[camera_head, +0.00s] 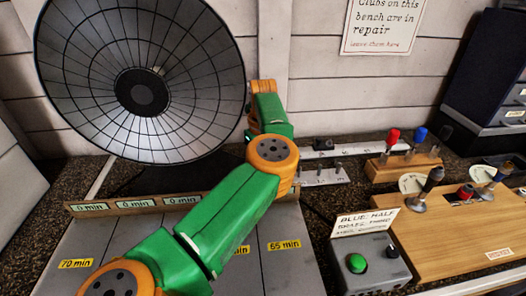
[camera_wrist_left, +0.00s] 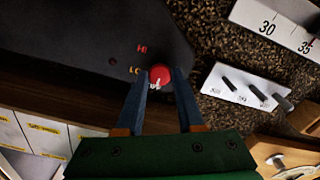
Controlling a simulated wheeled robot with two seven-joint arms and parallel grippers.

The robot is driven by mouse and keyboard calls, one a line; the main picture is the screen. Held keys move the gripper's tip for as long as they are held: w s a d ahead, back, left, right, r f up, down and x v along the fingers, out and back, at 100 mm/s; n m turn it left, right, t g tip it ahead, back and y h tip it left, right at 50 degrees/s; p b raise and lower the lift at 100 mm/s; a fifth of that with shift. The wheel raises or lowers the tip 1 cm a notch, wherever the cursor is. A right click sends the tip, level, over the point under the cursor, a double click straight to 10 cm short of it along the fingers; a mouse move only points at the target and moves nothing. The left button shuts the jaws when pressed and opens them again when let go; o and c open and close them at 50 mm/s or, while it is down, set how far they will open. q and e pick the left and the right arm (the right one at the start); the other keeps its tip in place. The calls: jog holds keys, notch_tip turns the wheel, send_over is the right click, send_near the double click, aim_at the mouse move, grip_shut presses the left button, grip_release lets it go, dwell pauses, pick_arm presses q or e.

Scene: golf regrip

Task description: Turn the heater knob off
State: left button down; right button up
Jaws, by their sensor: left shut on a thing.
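The heater shows in the head view as a large round dark grille dish (camera_head: 190,110) at the left back of the bench. In the left wrist view, its dark base (camera_wrist_left: 75,35) carries a red knob (camera_wrist_left: 160,74) with a pale mark on its lower side. Orange letters "HI" and "LO" stand to the knob's left. My left gripper (camera_wrist_left: 160,80) has its two blue fingers on either side of the knob, shut on it. In the head view my green and orange left arm reaches across the bench to the dish's right and hides the knob. My right gripper is in neither view.
Grey panels with minute labels (camera_head: 78,263) lie under my left arm. A grey box with a green button (camera_head: 357,263) and a wooden board (camera_head: 450,240) with clubheads stand at right. A white strip with dark pegs (camera_wrist_left: 245,88) lies right of the knob.

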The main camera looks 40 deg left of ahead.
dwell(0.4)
pick_arm(q)
jog(key=c, duration=0.6)
grip_release()
jog(key=shift+o, duration=0.2)
notch_tip(320, 180, up, 7)
jog(key=shift+r, duration=0.1)
